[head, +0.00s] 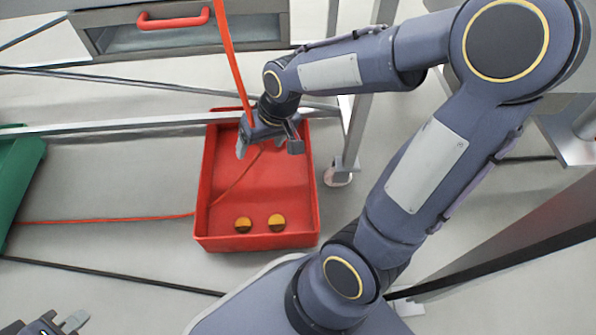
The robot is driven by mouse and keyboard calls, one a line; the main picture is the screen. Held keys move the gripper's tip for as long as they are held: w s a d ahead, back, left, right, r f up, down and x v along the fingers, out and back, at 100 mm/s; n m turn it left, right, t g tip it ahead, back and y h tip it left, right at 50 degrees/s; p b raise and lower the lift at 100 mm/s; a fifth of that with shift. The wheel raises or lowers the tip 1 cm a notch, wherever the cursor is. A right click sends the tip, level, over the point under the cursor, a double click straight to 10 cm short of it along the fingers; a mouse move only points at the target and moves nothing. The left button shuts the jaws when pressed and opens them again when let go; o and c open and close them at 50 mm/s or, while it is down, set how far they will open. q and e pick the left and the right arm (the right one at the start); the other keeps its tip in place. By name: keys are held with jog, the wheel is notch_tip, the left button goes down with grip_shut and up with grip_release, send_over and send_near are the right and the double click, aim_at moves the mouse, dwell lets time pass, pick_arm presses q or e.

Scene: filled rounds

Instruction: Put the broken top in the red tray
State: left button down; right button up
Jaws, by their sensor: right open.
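The red tray (203,190) lies on the floor in the middle of the head view. Two small round pieces, each part orange and part dark, lie in its near end: a left piece (243,224) and a right piece (277,223). I cannot tell whether either is the broken top. My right gripper (269,147) is over the far part of the tray, open, with nothing visible between its fingers. My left gripper (62,323) is at the bottom left edge, partly cut off; its opening is unclear.
A red cord (120,220) runs along the floor into the tray, and another red strip hangs down near my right gripper. A grey drawer with a red handle (173,20) is above. A metal frame with a caster (340,174) stands right of the tray. A green container (18,175) is at left.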

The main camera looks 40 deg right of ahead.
jog(key=s+r+t, duration=0.1)
jog(key=s+r, duration=0.2)
jog(key=s, duration=0.4)
jog(key=s+a+r+t+y, duration=0.1)
jog(key=s+r, duration=0.2)
jog(key=s, duration=0.4)
jog(key=shift+s+r+t, duration=0.25)
jog(key=shift+r+t, duration=0.05)
jog(key=shift+a, duration=0.1)
notch_tip(320, 180, up, 37)
jog(key=p, duration=3.7)
jog(key=shift+r, duration=0.2)
